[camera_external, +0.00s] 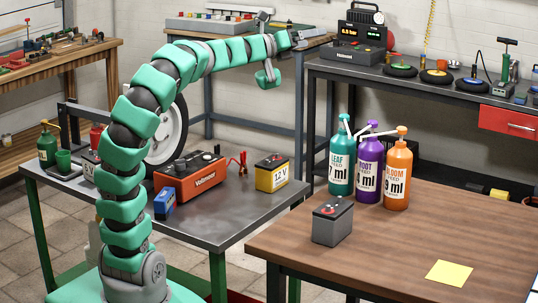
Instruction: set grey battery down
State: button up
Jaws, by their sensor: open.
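The grey battery (332,222) stands upright on the brown wooden table (400,240), near its left edge. It is a small box with a dark top and red on its terminals. My gripper (302,39) is at the end of my raised green arm, high above and behind the battery, well apart from it. It is open and holds nothing that I can see. Its fingers are small in this view.
Teal, purple and orange pump bottles (370,172) stand behind the battery. A yellow note (449,273) lies at the front right. The dark metal table (240,215) holds a yellow 12 V battery (271,174) and an orange Voltmont unit (190,180). The brown table's middle is clear.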

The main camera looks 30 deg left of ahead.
jog(key=s+a+r+n+t+y, duration=0.45)
jog(key=a+r+n+y, duration=0.7)
jog(key=n, duration=0.85)
jog(key=s+a+f+n+g+h, duration=0.1)
jog(key=s+f+n+g, duration=0.1)
jog(key=s+n+g, duration=0.3)
jog(key=s+n, duration=0.4)
jog(key=n, duration=0.7)
jog(key=shift+a+f+n+h, duration=0.15)
jog(key=shift+a+n+h, duration=0.2)
jog(key=shift+a+n, duration=0.05)
jog(key=shift+s, duration=0.1)
notch_tip(320, 180, up, 6)
jog(key=p, duration=0.5)
jog(key=shift+f+p, duration=0.2)
jog(key=shift+p, duration=0.15)
